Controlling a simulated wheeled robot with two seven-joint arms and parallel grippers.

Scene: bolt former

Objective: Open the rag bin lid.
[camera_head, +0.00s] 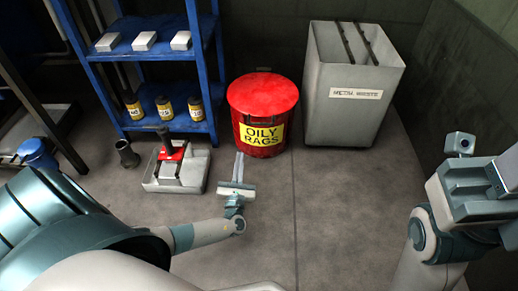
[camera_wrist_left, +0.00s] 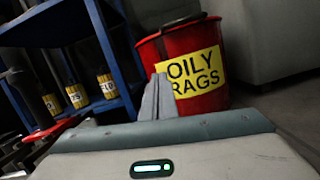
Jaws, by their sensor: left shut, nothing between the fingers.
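The rag bin (camera_head: 262,140) is a round red can with a yellow "OILY RAGS" label, standing on the floor at the middle of the head view. Its red lid (camera_head: 263,93) is shut on top. My right gripper's fingers are not clearly seen.
A grey "METAL WASTE" bin (camera_head: 342,112) stands right of the rag bin. A blue shelf (camera_head: 151,52) with cans and pale boxes stands behind left. A grey tray (camera_head: 151,184) with a red item lies left of my left gripper. Floor in front is clear.

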